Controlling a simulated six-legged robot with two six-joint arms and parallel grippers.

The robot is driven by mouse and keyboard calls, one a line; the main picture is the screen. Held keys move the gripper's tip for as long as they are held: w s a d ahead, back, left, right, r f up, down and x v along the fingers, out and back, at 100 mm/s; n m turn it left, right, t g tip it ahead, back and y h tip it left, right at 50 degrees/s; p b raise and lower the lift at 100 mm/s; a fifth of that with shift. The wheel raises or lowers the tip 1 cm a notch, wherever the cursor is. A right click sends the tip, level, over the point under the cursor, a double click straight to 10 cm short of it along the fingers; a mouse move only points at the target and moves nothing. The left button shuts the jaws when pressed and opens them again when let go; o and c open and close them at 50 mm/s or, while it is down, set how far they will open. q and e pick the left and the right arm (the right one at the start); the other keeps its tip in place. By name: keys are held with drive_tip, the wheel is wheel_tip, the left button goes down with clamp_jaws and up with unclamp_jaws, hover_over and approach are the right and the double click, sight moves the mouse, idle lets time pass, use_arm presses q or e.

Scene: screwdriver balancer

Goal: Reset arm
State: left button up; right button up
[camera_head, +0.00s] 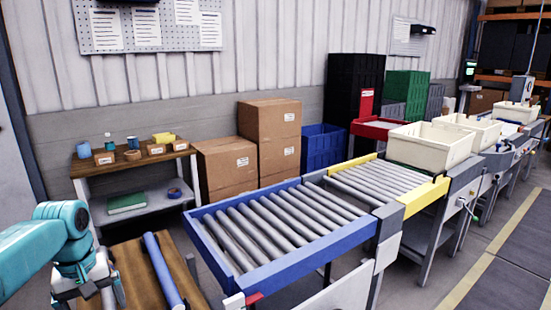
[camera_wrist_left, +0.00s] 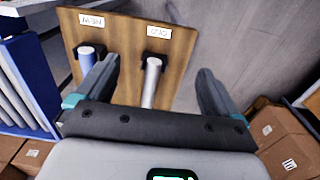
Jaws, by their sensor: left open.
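My left arm comes in from the left edge in the head view, teal and white. Its gripper (camera_head: 104,296) hangs low over the left part of a wooden board (camera_head: 133,266). In the left wrist view the gripper (camera_wrist_left: 156,92) has its two dark fingers spread wide, with nothing gripped. Beyond the fingers is the board (camera_wrist_left: 123,62) with two labels that look like NEW and OLD, upside down. A blue cylinder (camera_wrist_left: 86,62) sits by NEW, partly hidden by a finger. A grey cylinder (camera_wrist_left: 151,85) sits by OLD. My right gripper is not in view.
A blue-framed roller conveyor (camera_head: 285,225) stands right of the board, continuing into a yellow-framed section (camera_head: 385,182). A shelf table (camera_head: 130,165) with small items stands behind, beside cardboard boxes (camera_head: 228,168). White bins (camera_head: 430,145) line the right. Floor is free at lower right.

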use_arm(q)
drive_tip(key=d+f+m+h+p, duration=0.1)
drive_tip(key=d+f+m, duration=0.1)
drive_tip(key=d+f, duration=0.8)
drive_tip(key=d+f+m+h+p, duration=0.1)
drive_tip(key=d+f+m+h, duration=0.1)
drive_tip(key=d+f, duration=0.8)
drive_tip(key=s+d+f, duration=0.3)
drive_tip(key=s+f, duration=0.1)
drive_tip(key=s, duration=0.2)
drive_tip(key=s+d+f+m, duration=0.1)
drive_tip(key=s+d+f, duration=0.1)
drive_tip(key=s+f, duration=0.2)
drive_tip(key=s+d+f+m+h+p, duration=0.1)
drive_tip(key=s+d+f, duration=0.2)
drive_tip(key=s, duration=0.6)
drive_tip(key=shift+s+x, duration=0.25)
drive_tip(key=shift+x, duration=0.85)
